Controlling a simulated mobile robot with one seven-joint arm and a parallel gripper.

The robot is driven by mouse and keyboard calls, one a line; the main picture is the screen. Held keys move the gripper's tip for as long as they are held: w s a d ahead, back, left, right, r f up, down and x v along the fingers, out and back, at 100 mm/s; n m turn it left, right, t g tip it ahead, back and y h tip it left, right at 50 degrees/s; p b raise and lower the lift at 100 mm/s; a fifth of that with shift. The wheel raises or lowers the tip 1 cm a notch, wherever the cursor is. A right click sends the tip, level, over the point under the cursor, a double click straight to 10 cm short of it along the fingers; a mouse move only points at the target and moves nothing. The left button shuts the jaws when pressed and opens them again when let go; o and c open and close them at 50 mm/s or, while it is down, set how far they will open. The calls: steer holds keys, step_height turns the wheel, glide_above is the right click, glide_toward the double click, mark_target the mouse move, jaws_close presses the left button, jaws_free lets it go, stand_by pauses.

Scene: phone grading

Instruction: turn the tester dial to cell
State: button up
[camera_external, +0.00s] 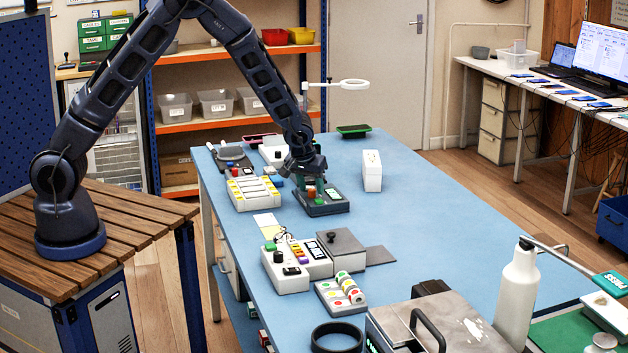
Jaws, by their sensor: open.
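A pale tester unit (284,273) stands on the blue table near its left edge. It has black knobs and a green part on top, and a small dark display (313,250) sits on the joined section beside it. I cannot tell which knob is the dial, and any lettering around it is too small to read. My gripper (312,185) is open and points down, farther back on the table. It is over or just behind a dark box (322,206) with an orange-red part and a green part. The fingertips are small here, and contact with the box cannot be told.
A yellow-and-white tray (253,193) lies left of the dark box, and a white upright box (372,171) stands to its right. The table's right middle (440,230) is clear.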

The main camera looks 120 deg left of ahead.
steer(key=shift+a+f, duration=0.15)
steer(key=shift+f, duration=0.2)
jaws_close()
